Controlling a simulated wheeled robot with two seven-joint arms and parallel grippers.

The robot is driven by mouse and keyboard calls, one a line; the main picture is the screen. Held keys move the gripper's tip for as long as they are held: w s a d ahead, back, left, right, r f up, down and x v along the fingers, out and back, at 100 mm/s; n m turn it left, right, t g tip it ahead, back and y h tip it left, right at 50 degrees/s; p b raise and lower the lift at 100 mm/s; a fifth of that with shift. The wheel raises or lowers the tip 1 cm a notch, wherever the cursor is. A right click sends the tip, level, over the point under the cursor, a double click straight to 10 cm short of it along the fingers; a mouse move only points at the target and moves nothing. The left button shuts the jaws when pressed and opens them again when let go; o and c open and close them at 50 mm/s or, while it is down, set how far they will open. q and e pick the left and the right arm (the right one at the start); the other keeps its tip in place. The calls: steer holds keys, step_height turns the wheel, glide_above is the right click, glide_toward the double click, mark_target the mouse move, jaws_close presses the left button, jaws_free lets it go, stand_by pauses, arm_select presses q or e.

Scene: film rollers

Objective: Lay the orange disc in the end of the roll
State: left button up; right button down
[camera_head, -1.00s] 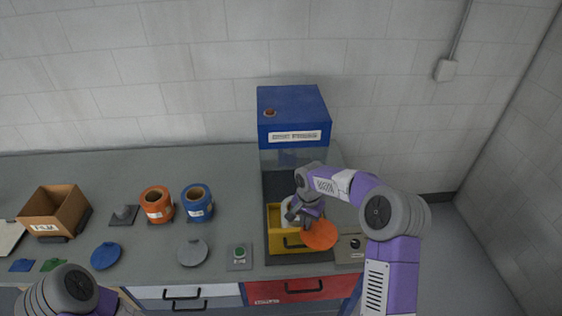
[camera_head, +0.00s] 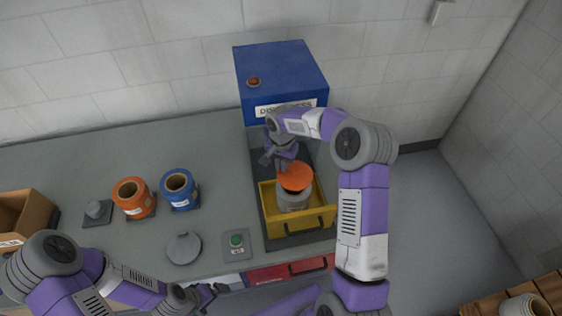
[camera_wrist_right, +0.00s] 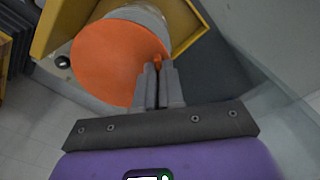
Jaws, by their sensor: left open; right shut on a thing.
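The orange disc (camera_head: 296,176) is over the upper end of a pale grey roll (camera_head: 294,202), which stands in the yellow drawer (camera_head: 271,224). My right gripper (camera_head: 283,163) is shut on the disc's edge from the far left side. In the right wrist view the fingers (camera_wrist_right: 157,68) pinch a small tab at the rim of the disc (camera_wrist_right: 115,62). The disc hides the roll's end, so I cannot tell whether it touches it. The roll's side (camera_wrist_right: 145,17) shows behind the disc. My left gripper (camera_head: 214,291) is open and empty near the bench's front edge.
The drawer sits before a blue box (camera_head: 280,75). To its left are a green-button panel (camera_head: 236,243), a grey disc (camera_head: 183,248), a blue roll (camera_head: 179,189) and an orange roll (camera_head: 133,198). A cardboard box (camera_head: 25,212) stands at far left. The back-left bench is clear.

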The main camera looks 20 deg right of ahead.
mark_target(281, 174)
step_height(281, 174, down, 4)
steer(key=shift+r+b, duration=0.1)
steer(key=shift+b, duration=0.85)
steer(key=shift+w+f+b, duration=0.1)
steer(key=shift+f+b, duration=0.8)
steer(key=shift+f, duration=0.2)
steer(key=shift+f+b, duration=0.1)
steer(key=shift+b, duration=0.25)
steer(key=c, duration=0.6)
jaws_free()
steer(key=shift+r, duration=0.2)
steer(key=shift+r+p, duration=2.05)
steer(key=shift+r, duration=1.3)
